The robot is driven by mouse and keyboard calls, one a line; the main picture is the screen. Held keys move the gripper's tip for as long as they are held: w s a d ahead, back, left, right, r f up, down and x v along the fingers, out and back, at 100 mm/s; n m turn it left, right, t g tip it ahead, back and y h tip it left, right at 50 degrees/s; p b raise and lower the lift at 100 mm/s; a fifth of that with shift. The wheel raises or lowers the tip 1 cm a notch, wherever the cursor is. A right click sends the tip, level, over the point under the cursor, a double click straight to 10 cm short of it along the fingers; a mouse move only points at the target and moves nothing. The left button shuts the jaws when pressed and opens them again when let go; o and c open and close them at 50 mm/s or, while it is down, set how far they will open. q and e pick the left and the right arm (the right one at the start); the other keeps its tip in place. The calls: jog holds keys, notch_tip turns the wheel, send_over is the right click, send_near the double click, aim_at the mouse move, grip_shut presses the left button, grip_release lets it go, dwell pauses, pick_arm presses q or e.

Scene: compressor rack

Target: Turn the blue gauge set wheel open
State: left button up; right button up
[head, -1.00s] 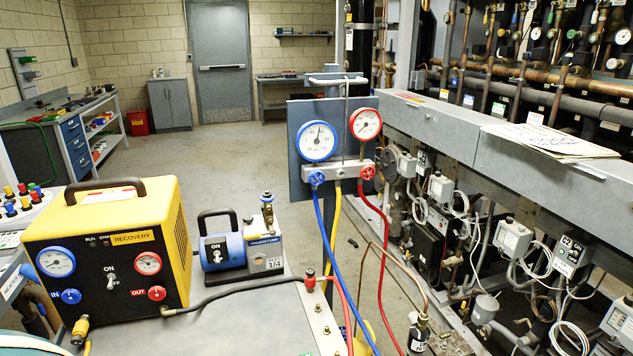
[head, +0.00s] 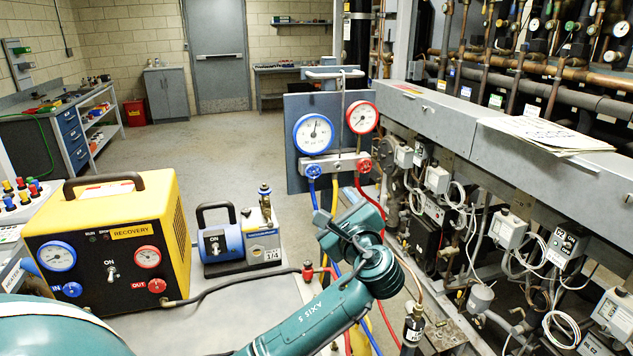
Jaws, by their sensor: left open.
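The blue wheel (head: 313,171) sits at the left end of the pale manifold bar of the gauge set, under the blue-rimmed gauge (head: 313,133). A blue hose hangs below it. The red wheel (head: 364,166) is at the right end, under the red-rimmed gauge (head: 362,117). My left gripper (head: 335,213) is teal, open and appears empty. In the picture it is below and slightly right of the blue wheel, apart from it, in front of the hoses. Its wrist hides parts of the hoses. My right gripper is not in view.
A yellow recovery machine (head: 110,235) and a blue-and-white vacuum pump (head: 235,238) stand on the grey bench at left. The compressor rack (head: 480,130) with pipes and wiring fills the right. Red, yellow and blue hoses hang close around my gripper. Open floor lies behind.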

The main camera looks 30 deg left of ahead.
aim_at(314, 173)
pick_arm(q)
jog(key=x, duration=0.4)
jog(key=r+p+x, duration=0.1)
jog(key=x, duration=0.4)
jog(key=p+x, duration=0.1)
jog(key=x, duration=0.3)
jog(key=shift+w+a+r, duration=0.15)
jog(key=shift+w+r, duration=0.05)
jog(key=shift+r, duration=0.05)
jog(key=shift+c, duration=0.4)
jog(key=c, duration=0.9)
